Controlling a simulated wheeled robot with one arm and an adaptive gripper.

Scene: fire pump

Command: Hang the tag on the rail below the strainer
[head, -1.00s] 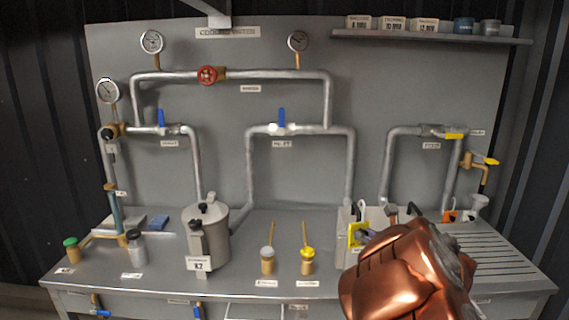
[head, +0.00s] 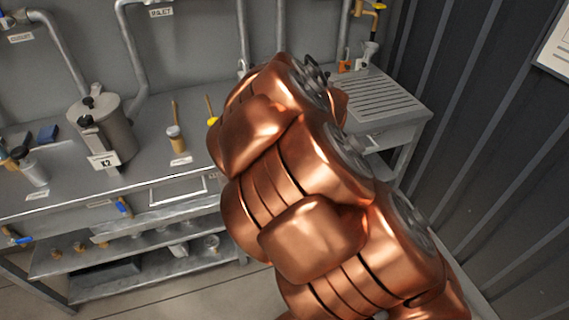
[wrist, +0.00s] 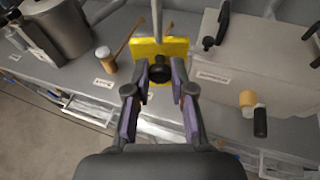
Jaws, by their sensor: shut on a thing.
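A yellow plate, which looks like the tag (wrist: 172,48), is in the wrist view just beyond my fingertips, with a dark round knob (wrist: 160,72) in front of it. My gripper (wrist: 160,80) has its purple-padded fingers on either side of the knob and is shut on it. The plate is above the bench.
In the wrist view a pale box (wrist: 250,75) stands to the right. A ribbed drainboard (head: 365,100) lies at the bench's right end. Open floor lies in front.

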